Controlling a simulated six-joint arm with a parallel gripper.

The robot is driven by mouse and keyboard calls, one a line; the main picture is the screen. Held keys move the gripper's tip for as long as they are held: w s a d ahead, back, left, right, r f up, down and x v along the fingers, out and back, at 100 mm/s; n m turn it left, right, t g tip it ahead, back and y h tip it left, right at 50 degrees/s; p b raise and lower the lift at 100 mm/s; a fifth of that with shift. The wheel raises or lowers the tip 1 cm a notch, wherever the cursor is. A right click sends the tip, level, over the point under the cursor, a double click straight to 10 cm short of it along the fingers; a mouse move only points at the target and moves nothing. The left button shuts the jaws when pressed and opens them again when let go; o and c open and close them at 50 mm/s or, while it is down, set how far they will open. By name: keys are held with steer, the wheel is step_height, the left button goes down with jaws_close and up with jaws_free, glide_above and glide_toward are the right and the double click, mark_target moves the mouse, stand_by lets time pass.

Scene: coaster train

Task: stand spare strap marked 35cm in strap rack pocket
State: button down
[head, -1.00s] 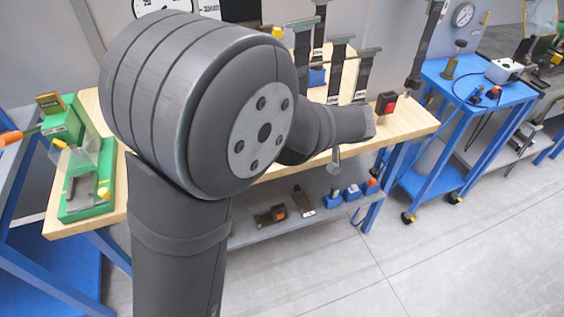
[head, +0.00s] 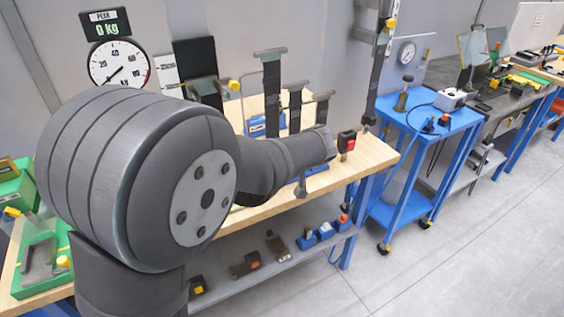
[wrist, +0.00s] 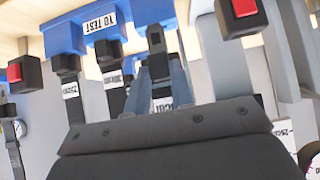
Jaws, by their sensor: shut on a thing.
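In the wrist view my gripper (wrist: 162,88) is shut on a dark strap (wrist: 156,45) with a metal end, between its two grey-blue fingers. A white label (wrist: 161,104) shows close to the fingers, upside down and too blurred to read surely. A blue holder (wrist: 105,28) marked TO TEST, upside down, is just beyond, with dark labelled straps (wrist: 112,82) beside the held one. I cannot tell whether the held strap touches it. In the head view my arm hides the gripper's fingers.
A red-buttoned buckle (head: 346,143) stands near the bench's right end. The wooden bench (head: 375,155) has a grey lower shelf (head: 235,285) with small parts. A blue trolley (head: 425,122) stands to the right. A dial scale (head: 118,65) reading 0 kg is behind my arm.

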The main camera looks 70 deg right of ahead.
steer(key=shift+w+d, duration=1.65)
steer(key=shift+f, duration=2.8)
steer(key=c, duration=1.2)
jaws_free()
steer(key=shift+o, duration=0.2)
steer(key=shift+s+a, duration=0.1)
steer(key=v, duration=1.7)
steer(key=shift+s, duration=0.15)
